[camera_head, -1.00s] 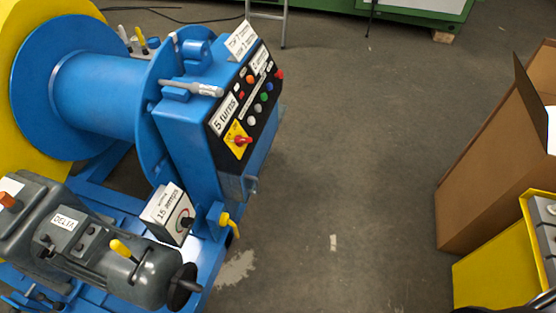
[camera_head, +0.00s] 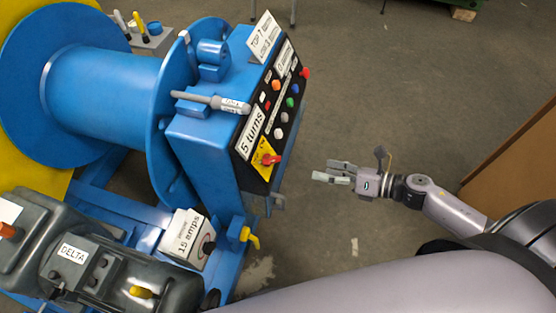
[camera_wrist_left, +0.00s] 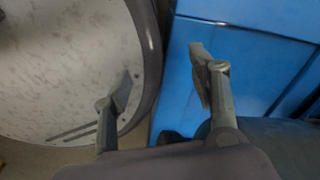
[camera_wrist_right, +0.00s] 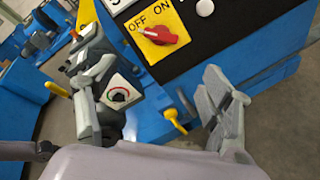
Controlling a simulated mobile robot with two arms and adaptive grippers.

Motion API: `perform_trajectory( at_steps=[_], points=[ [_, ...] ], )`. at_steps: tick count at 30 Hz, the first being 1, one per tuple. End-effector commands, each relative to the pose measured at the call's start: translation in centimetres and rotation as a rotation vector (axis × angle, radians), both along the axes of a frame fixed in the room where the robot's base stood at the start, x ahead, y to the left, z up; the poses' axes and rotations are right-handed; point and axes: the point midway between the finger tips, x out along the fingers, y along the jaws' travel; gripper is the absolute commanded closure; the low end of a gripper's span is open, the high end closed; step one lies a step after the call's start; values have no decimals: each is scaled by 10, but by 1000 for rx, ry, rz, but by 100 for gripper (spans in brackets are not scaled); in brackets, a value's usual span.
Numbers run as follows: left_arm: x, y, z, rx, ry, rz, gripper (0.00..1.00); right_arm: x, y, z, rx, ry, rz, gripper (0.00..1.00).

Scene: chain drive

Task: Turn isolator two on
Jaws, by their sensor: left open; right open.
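A red rotary switch (camera_head: 271,159) sits on a yellow plate (camera_head: 261,163) at the lower end of the black panel on the blue machine. In the right wrist view the red switch (camera_wrist_right: 165,38) is close, and its yellow plate reads OFF and ON. Its handle lies roughly level in that picture; I cannot tell its setting surely. No isolator number is readable. My right gripper (camera_head: 336,173) is open and empty, to the right of the switch and apart from it. My left gripper (camera_wrist_left: 163,72) is open and empty, seen only in its wrist view, near a blue surface.
The panel carries several coloured buttons (camera_head: 289,102) and a "5 turns" label (camera_head: 251,133). Below stands a "15 amps" box (camera_head: 185,238) with a dark knob, beside a yellow-handled valve (camera_head: 250,237). A brown carton (camera_head: 515,160) stands at right. Floor between is clear.

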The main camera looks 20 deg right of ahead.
Motion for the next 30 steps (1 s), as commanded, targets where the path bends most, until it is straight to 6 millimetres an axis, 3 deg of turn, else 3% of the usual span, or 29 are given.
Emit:
perform_trajectory(
  at_steps=[6, 18, 30],
  points=[
    [-11, -14, -9, -16, 16, 2, 46, 34, 33, -14, 3, -4, -3, 26],
    [15, -11, -10, -14, -22, -1, 46, 86, 89, -38, 4, -1, -4, 26],
    [5, -7, -12, -9, -8, 0, 46, 100, 104, -45, 2, 2, -5, 26]
  ],
)
